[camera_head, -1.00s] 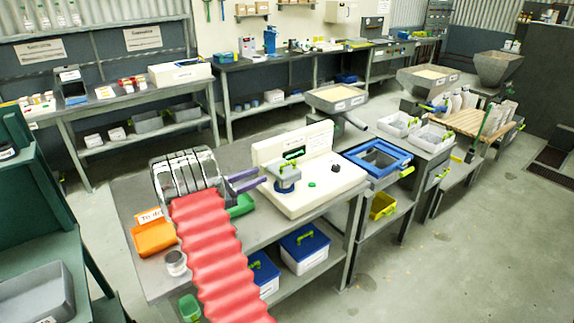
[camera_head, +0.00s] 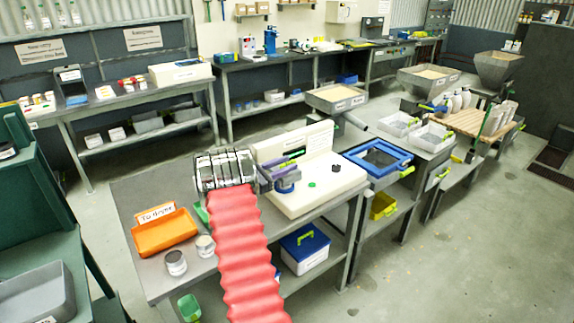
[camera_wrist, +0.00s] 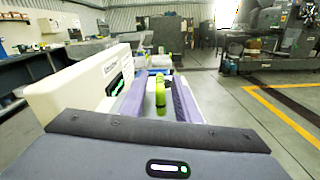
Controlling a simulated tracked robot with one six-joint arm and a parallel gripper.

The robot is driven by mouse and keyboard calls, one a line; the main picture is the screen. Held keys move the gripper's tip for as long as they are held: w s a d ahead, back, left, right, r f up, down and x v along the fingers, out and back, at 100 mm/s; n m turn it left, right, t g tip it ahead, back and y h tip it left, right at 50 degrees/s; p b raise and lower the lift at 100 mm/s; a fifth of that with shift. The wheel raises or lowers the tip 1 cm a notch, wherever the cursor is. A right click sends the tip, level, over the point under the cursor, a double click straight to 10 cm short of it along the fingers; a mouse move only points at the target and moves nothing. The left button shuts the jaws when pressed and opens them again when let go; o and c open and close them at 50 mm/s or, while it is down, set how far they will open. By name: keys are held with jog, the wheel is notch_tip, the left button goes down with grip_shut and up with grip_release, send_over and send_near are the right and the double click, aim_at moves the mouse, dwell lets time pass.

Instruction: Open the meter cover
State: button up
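The meter is a cream device with an upright back panel (camera_head: 295,140) and a flat base (camera_head: 325,181) on the near table. Its round grey cover (camera_head: 291,178), with a blue ring under it, sits at the left of the base, mostly hidden by my gripper. My gripper (camera_head: 282,170) has purple fingers and reaches over the cover from the left. In the wrist view, the yellow-green handle (camera_wrist: 161,96) stands between the two fingers (camera_wrist: 160,105), with a narrow gap showing beside it. The fingers look apart and not closed on it. The cover looks down.
A green button and a dark knob (camera_head: 335,168) are on the base right of the cover. An orange tray (camera_head: 165,232) and two small jars (camera_head: 176,262) lie at the table's left. A blue-framed tray (camera_head: 378,158) is to the right.

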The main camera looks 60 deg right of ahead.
jog(key=shift+s+d, duration=0.15)
jog(key=shift+d, duration=0.15)
jog(key=shift+c, duration=0.2)
grip_shut()
dwell(0.3)
